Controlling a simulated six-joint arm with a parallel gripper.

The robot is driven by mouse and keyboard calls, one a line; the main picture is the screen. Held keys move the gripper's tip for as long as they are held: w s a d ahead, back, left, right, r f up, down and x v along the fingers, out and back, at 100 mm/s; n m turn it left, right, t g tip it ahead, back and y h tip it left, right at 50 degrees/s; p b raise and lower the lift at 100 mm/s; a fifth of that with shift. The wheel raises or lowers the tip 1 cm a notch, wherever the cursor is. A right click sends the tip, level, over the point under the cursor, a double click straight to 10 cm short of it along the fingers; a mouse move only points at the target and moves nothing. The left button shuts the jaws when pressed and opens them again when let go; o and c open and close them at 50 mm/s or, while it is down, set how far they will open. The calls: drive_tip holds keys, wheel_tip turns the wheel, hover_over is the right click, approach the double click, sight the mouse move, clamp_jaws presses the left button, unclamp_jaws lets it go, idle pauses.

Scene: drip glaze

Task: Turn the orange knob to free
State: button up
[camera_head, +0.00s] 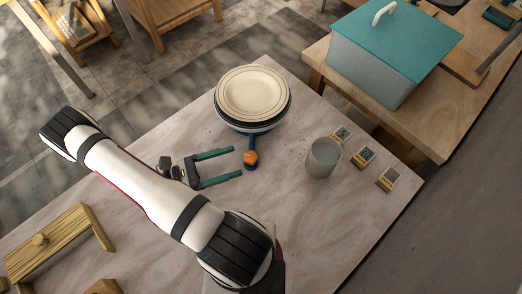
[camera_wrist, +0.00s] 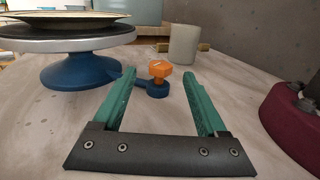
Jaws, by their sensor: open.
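The orange knob (camera_head: 251,157) sits on a blue arm at the base of a turntable on the marble-topped table. In the wrist view the knob (camera_wrist: 160,69) stands above a round blue end piece (camera_wrist: 152,88), just beyond my fingertips. The turntable (camera_head: 252,125) has a dark top and a blue foot (camera_wrist: 82,70), and bears a cream plate (camera_head: 254,92). My gripper (camera_head: 238,163) has green fingers, is open and empty, and points at the knob. In the wrist view my gripper (camera_wrist: 167,82) has the knob between its finger lines, with no contact visible.
A grey cup (camera_head: 323,157) stands right of the knob, with several small tiles (camera_head: 363,156) beside it. A teal-lidded box (camera_head: 378,60) is on a wooden table behind. A wooden frame (camera_head: 55,245) lies front left. A dark red object (camera_wrist: 292,125) is at the right in the wrist view.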

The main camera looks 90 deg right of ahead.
sight(250, 157)
drive_tip(key=x, duration=0.9)
drive_tip(key=shift+s, duration=0.15)
clamp_jaws()
